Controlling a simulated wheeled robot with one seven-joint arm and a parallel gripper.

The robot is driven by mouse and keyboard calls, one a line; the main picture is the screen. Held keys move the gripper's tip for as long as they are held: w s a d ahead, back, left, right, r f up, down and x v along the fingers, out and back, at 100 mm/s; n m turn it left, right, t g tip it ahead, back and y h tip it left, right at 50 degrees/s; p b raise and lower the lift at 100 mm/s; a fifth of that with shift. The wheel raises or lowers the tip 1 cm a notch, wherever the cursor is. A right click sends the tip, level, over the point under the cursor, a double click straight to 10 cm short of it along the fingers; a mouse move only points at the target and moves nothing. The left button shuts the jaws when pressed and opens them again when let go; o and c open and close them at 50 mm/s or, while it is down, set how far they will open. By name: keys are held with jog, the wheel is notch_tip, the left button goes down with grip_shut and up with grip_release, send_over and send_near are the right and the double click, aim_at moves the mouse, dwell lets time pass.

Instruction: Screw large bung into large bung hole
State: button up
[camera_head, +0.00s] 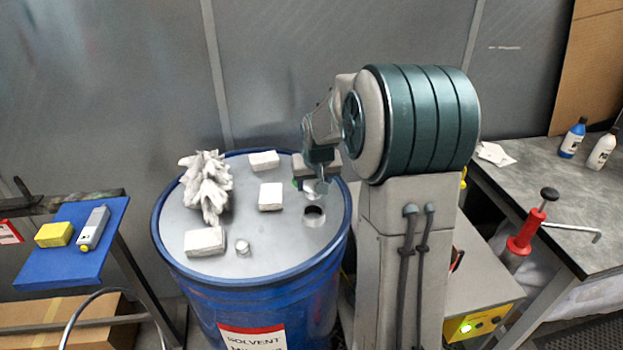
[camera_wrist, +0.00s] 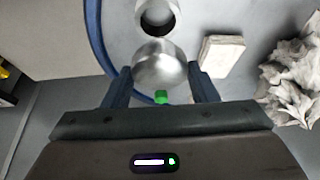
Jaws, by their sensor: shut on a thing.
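The blue solvent drum (camera_head: 262,279) stands upright with a grey lid. The large bung hole (camera_head: 314,215) is an open dark hole near the right side of the lid; it also shows at the top of the wrist view (camera_wrist: 157,17). My gripper (camera_head: 316,183) is above the lid, just behind the hole. In the wrist view my gripper (camera_wrist: 160,82) is shut on the round silver large bung (camera_wrist: 159,62), which is apart from the hole in the picture. The bung's underside is hidden. A small silver bung (camera_head: 243,247) is at the front of the lid.
Several pale blocks (camera_head: 205,242) and a crumpled rag (camera_head: 207,187) lie on the lid. A blue shelf (camera_head: 70,268) at left holds a yellow sponge (camera_head: 54,234) and a grey device (camera_head: 92,228). A workbench (camera_head: 575,217) with bottles stands at right.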

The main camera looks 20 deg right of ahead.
aim_at(314, 197)
jog(key=shift+f+b, duration=2.15)
jog(key=shift+f, duration=0.25)
jog(key=shift+f+b, duration=0.95)
jog(key=shift+b, duration=0.2)
dwell(0.4)
jog(key=o, duration=0.4)
jog(key=shift+c, duration=1.4)
jog(key=m+h+b, duration=0.1)
jog(key=m+b, duration=0.1)
jog(key=m, duration=0.1)
jog(key=shift+a+f, duration=0.15)
jog(key=shift+m+g+h+b, duration=0.3)
jog(key=shift+m+b, duration=0.15)
jog(key=shift+m, duration=0.45)
